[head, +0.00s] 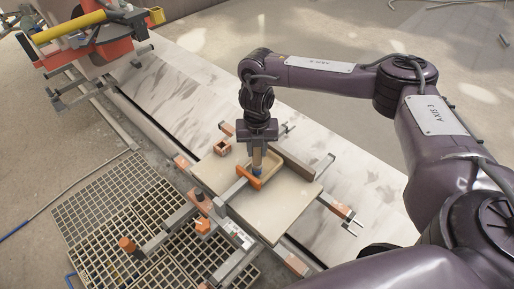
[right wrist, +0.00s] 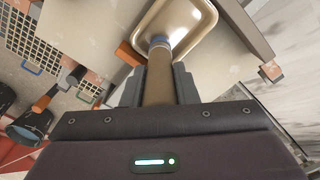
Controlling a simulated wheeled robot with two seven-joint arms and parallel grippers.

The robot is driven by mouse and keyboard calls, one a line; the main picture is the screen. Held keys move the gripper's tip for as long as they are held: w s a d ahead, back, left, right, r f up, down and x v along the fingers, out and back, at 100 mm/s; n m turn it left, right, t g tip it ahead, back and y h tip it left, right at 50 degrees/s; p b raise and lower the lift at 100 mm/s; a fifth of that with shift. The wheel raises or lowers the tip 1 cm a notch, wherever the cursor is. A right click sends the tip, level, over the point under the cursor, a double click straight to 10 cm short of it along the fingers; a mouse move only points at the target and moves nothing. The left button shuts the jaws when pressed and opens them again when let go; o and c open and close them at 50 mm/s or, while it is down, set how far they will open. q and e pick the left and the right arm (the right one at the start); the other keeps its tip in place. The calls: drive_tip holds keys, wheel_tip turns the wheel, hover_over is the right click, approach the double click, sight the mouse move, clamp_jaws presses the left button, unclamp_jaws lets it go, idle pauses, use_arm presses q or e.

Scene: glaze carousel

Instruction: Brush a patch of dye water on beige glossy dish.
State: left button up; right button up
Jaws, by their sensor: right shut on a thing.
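The beige glossy dish (head: 273,160) lies on a pale beige board (head: 281,208), partly hidden by my right gripper and an orange clamp part. It also shows at the top of the right wrist view (right wrist: 204,12). My right gripper (head: 257,149) points down over the dish and is shut on a brush (right wrist: 159,78). The brush has a brown handle and a blue-grey collar; it also shows in the head view (head: 257,163). Its bristle end is at the dish, but I cannot tell whether it touches. No dye patch is clearly visible. My left gripper is out of view.
Clamp bars surround the board, including an orange clamp (head: 249,177) close to the brush. Floor grating (head: 95,200) lies left. An orange-yellow machine (head: 95,32) stands at the back left.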

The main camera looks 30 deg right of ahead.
drive_tip(key=shift+f+b, duration=0.3)
drive_tip(key=shift+f, duration=0.3)
idle(1.0)
drive_tip(key=shift+d, duration=0.1)
drive_tip(key=w+d, duration=0.2)
drive_tip(key=d, duration=0.3)
drive_tip(key=shift+d+b, duration=0.35)
drive_tip(key=shift+d, duration=0.05)
idle(0.5)
idle(0.3)
drive_tip(key=shift+s+a+f+p, duration=0.1)
drive_tip(key=shift+s+a+p, duration=0.4)
drive_tip(key=shift+a, duration=0.5)
drive_tip(key=shift+s+a+r+p, duration=0.1)
drive_tip(key=shift+s+a+p, duration=0.15)
drive_tip(key=shift+a+p, duration=0.65)
drive_tip(key=shift+s+a+f+p, duration=0.1)
drive_tip(key=shift+s+a+p, duration=0.35)
drive_tip(key=shift+a, duration=0.7)
drive_tip(key=shift+w, duration=0.1)
drive_tip(key=w+d+b, duration=0.1)
drive_tip(key=w+d, duration=0.1)
drive_tip(key=d, duration=0.4)
drive_tip(key=shift+b, duration=0.3)
